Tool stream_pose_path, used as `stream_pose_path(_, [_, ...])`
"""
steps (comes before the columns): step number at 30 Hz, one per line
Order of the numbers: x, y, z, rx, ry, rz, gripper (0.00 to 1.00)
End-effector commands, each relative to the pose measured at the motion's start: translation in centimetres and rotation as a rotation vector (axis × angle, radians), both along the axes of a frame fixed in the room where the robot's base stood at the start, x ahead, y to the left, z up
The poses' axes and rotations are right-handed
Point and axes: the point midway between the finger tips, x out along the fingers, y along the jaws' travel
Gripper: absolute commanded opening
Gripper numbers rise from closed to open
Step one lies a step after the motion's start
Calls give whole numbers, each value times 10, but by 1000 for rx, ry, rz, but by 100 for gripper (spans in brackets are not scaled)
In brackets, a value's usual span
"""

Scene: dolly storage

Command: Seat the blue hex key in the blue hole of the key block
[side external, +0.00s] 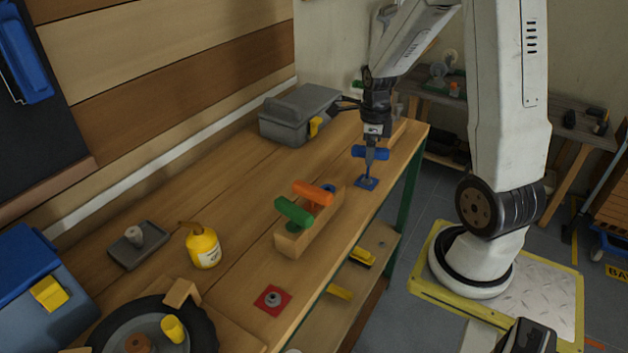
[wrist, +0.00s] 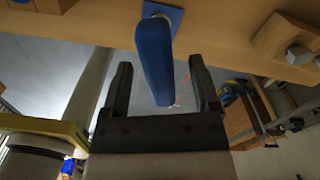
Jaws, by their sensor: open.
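The blue hex key (side external: 370,153) stands upright at its blue square base (side external: 367,184) near the table's right edge, its bar handle on top. The wooden key block (side external: 290,243) is left and nearer, with a green key (side external: 294,211) and an orange key (side external: 313,193) standing in it. A blue spot (side external: 329,188) shows at its far end, partly hidden by the orange handle. My gripper (side external: 374,142) is open, pointing down at the blue handle. In the wrist view, the blue handle (wrist: 155,60) lies between my spread fingers (wrist: 159,75), with gaps on both sides.
A yellow bottle (side external: 203,248), a grey tray (side external: 138,245) and a red square base (side external: 273,299) are on the near table. A grey toolbox (side external: 298,113) stands at the back. A wooden block with a metal part (wrist: 287,40) shows in the wrist view. Table between toolbox and bottle is clear.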

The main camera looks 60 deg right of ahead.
Motion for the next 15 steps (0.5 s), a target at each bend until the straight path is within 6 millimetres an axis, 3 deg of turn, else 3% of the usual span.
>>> stream_pose_path(6, [0,0,-15,1,1,0,78])
stream_pose_path(15, [0,0,-18,0,0,0,78])
